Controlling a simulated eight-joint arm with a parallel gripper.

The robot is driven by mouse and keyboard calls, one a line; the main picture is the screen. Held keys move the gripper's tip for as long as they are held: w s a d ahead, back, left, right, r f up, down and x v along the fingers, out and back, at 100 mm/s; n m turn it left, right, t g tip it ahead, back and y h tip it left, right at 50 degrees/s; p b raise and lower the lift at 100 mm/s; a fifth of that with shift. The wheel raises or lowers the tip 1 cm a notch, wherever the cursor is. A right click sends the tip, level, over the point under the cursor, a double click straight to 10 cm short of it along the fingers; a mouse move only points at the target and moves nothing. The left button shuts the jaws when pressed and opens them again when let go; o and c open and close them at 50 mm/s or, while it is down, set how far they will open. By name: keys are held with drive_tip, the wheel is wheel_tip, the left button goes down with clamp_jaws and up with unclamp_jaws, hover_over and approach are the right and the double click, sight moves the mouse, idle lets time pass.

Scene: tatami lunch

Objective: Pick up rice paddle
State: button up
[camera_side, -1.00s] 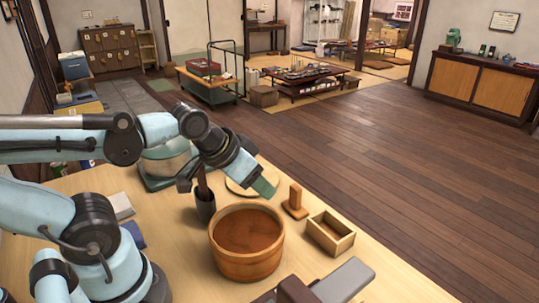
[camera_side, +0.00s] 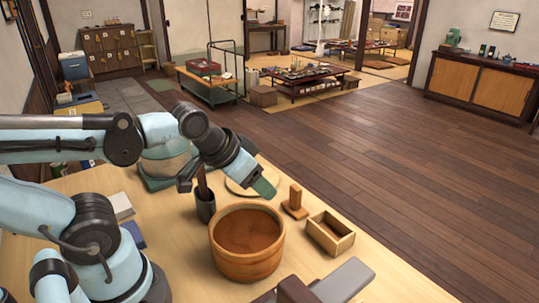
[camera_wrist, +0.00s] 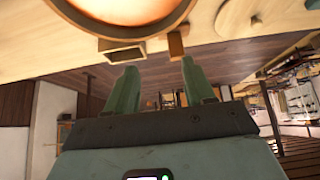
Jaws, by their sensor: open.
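A dark cup (camera_side: 205,209) stands on the light wooden table, left of and behind the round wooden tub. A brown handle (camera_side: 203,180) rises from it, partly behind my wrist; it looks like the rice paddle, but its lower part is hidden in the cup. My gripper (camera_side: 264,188) is above the table, right of the cup and behind the tub's rim. In the wrist view its two green fingers (camera_wrist: 160,82) are apart with nothing between them. Neither cup nor paddle shows in the wrist view.
The wooden tub (camera_side: 247,265) stands in front of my gripper. A small wooden stand (camera_side: 295,203) and an open wooden box (camera_side: 330,235) are to its right. A round pale board (camera_side: 236,187) lies behind. A grey-topped object (camera_side: 343,281) lies at the front.

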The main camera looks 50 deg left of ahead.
wheel_tip(320, 180, up, 8)
drive_tip(key=r+g, duration=0.1)
drive_tip(key=g, duration=0.6)
hover_over(205, 198)
drive_tip(key=a, duration=0.1)
drive_tip(key=shift+w+f, duration=0.25)
drive_tip(key=shift+s+f, duration=0.1)
drive_tip(key=shift+f, duration=5.85)
drive_tip(key=shift+c, duration=0.4)
clamp_jaws()
